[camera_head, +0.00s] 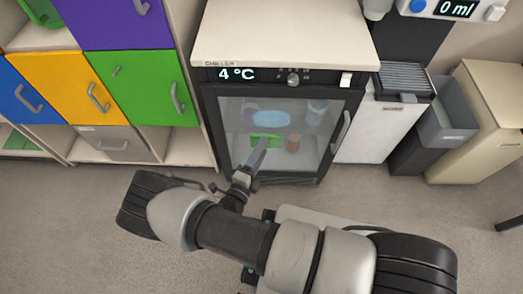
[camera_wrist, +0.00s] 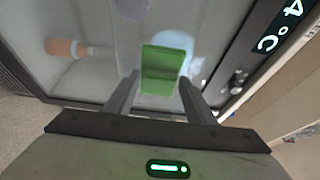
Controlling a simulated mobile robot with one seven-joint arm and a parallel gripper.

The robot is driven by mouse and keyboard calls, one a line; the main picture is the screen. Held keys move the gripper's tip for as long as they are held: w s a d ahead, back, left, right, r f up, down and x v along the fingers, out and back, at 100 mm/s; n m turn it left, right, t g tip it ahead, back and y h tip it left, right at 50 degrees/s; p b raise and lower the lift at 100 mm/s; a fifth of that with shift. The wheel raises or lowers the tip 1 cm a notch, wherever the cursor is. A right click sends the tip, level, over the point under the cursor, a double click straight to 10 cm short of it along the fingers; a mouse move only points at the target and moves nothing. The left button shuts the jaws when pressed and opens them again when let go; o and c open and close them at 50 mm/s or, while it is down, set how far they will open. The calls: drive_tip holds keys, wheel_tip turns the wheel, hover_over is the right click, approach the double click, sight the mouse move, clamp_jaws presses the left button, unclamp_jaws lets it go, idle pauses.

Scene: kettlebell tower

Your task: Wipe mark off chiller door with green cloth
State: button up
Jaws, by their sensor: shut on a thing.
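The chiller (camera_head: 285,47) stands ahead with its glass door (camera_head: 237,160) closed. A pale blue mark (camera_head: 271,118) lies on the upper middle of the glass; in the wrist view the mark (camera_wrist: 180,40) shows behind and beside the cloth. My gripper (camera_head: 257,156) is shut on the green cloth (camera_head: 265,140), which sits at the door just below the mark. In the wrist view the cloth (camera_wrist: 163,72) shows between the two fingers. I cannot tell whether the cloth touches the glass. The cloth hides part of the mark in the wrist view.
The door handle (camera_head: 341,131) is on the door's right side. Coloured lockers (camera_head: 143,87) stand at the left. A grey bin (camera_head: 447,125) and a beige cabinet (camera_head: 483,125) stand at the right. An orange item (camera_head: 293,144) shows behind the glass. Floor in front is clear.

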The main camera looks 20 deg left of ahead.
drive_tip(key=w+a+r+p, duration=0.1)
drive_tip(key=w+r, duration=0.3)
drive_tip(key=w, duration=0.1)
drive_tip(key=shift+w+a, duration=0.15)
idle(0.8)
drive_tip(key=shift+w+a, duration=0.15)
drive_tip(key=shift+w, duration=0.65)
wheel_tip(320, 180, down, 4)
drive_tip(key=b, duration=0.4)
drive_tip(key=shift+s, duration=0.1)
